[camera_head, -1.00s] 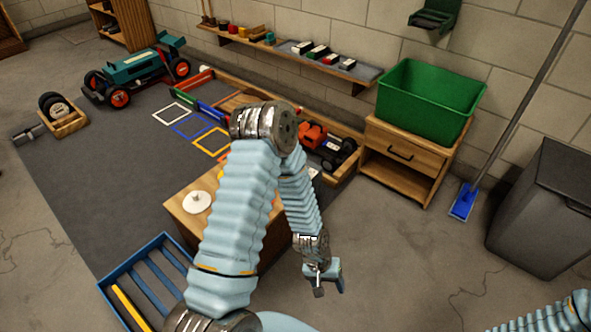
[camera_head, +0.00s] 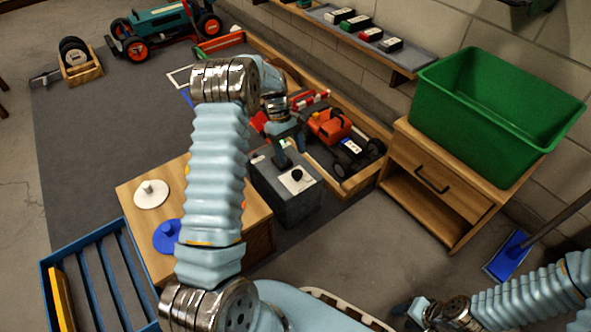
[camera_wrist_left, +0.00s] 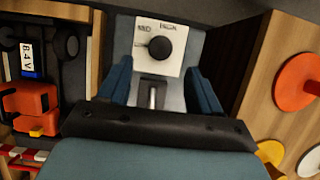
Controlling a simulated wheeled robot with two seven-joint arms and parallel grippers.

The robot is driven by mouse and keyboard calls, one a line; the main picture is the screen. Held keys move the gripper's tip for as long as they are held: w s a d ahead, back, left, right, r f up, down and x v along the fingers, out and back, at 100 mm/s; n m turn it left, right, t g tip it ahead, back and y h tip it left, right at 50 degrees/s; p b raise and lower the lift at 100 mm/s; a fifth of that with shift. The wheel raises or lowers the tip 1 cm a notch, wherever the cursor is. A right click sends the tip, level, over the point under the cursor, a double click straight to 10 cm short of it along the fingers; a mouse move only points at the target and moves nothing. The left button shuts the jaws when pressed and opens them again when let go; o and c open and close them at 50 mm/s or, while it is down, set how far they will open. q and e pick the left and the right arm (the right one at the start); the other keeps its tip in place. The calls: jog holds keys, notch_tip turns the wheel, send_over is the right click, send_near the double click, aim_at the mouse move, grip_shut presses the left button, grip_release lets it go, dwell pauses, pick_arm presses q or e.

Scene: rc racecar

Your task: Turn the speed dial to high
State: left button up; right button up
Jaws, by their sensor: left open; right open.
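The speed dial is a round black knob (camera_head: 297,175) on a white plate, on top of a grey box (camera_head: 290,205). In the left wrist view the knob (camera_wrist_left: 160,48) sits below labels that seem to read MED and HIGH. Its setting is too small to tell for certain. My left gripper (camera_head: 290,153) is over the box, beside the dial. In the left wrist view its two blue fingers (camera_wrist_left: 160,88) are apart, lower in the picture than the knob, with nothing between them touching. My right gripper (camera_head: 412,314) is low at the right, far from the box.
A metal lever (camera_wrist_left: 153,96) stands in a dark slot below the knob. An orange toy car (camera_head: 330,126) lies in a wooden tray behind the box. A wooden block table (camera_head: 130,195) with discs is left, and a green bin (camera_head: 490,110) stands on a cabinet at right.

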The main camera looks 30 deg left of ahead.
aim_at(297, 172)
pick_arm(q)
jog(key=b+x, duration=0.1)
jog(key=x, duration=0.5)
jog(key=shift+s+d+f, duration=0.1)
jog(key=shift+d+f, duration=0.05)
jog(key=shift+f, duration=0.15)
jog(key=c, duration=1)
jog(key=shift+c, duration=0.2)
jog(key=shift+m, duration=0.4)
jog(key=m+g+p, duration=0.1)
jog(key=m, duration=0.1)
jog(key=shift+r+m+y, duration=0.1)
jog(key=shift+m+y, duration=0.3)
jog(key=m, duration=0.1)
jog(key=m+y, duration=0.1)
jog(key=m, duration=0.1)
jog(key=m+g+p, duration=0.1)
jog(key=m, duration=0.1)
jog(key=shift+w+d+y, duration=0.2)
jog(key=shift+w+y, duration=0.05)
jog(key=shift+y, duration=0.05)
jog(key=shift+m, duration=0.3)
